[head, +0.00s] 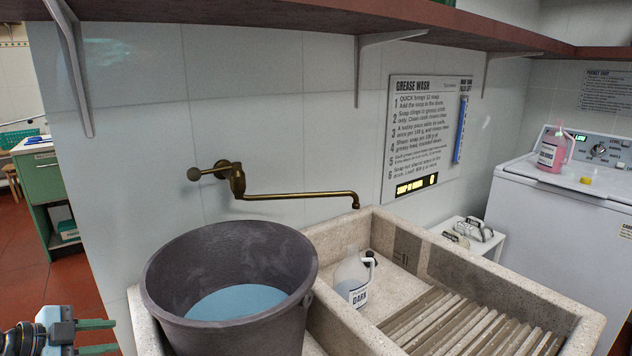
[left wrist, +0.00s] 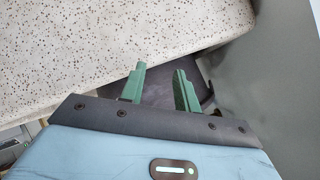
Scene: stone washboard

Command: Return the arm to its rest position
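My left gripper (head: 97,337) shows at the lower left edge of the head view, left of the stone sink. Its two green fingers are apart with nothing between them. The left wrist view also shows the parted fingers (left wrist: 160,85), just off the edge of a speckled stone surface (left wrist: 100,50). My right gripper is in neither view.
A dark bucket (head: 165,275) with bluish liquid stands at the stone sink (head: 520,298), close right of my left gripper. A brass tap (head: 300,196) reaches over the sink. A bottle labelled DARK (head: 352,278) stands inside. Red floor (head: 25,290) is open at left.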

